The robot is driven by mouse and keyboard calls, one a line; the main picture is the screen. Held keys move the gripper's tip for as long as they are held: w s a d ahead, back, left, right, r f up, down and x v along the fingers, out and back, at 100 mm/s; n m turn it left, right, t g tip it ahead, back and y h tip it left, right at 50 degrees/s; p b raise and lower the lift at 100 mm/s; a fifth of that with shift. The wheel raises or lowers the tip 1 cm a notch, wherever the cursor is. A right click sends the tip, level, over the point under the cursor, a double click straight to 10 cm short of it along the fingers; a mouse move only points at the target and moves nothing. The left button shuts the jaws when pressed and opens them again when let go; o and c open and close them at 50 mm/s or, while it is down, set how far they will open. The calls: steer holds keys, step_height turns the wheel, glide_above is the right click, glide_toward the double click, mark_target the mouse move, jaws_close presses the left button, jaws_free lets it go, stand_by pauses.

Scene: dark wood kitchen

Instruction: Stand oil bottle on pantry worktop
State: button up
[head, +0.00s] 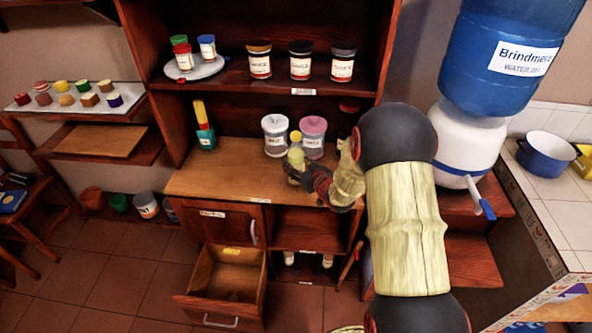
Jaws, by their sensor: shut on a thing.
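My gripper (298,173) is over the right half of the pantry worktop (218,181). It is shut on a small bottle with a yellow cap and a pale yellow-green body (296,157), which looks like the oil bottle. The bottle looks roughly upright. Its lower part is hidden by my gripper, so I cannot tell whether its base touches the worktop.
Behind the bottle stand a white-lidded jar (275,138) and a pink-lidded jar (313,132). A green container with a yellow top (204,128) is at the worktop's back left. The worktop's left and middle are clear. A drawer (229,275) hangs open below.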

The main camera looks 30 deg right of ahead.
steer(key=shift+f, duration=0.9)
steer(key=shift+b, duration=0.3)
steer(key=shift+f, duration=0.2)
steer(key=o, duration=1.6)
steer(key=shift+c, duration=0.2)
